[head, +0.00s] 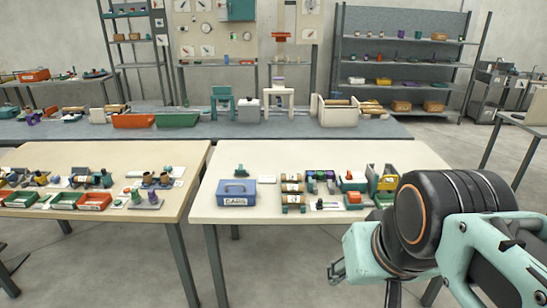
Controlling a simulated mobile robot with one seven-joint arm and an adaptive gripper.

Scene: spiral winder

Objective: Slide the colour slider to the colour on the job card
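I cannot make out the colour slider for certain among the small devices on the right-hand table (330,155).
A left-hand table (100,157) holds green and red trays and small parts; a narrow gap separates the tables. A long grey bench (215,130) with bins and stools stands behind. Shelves line the wall. The right-hand table's front left and back areas are clear.

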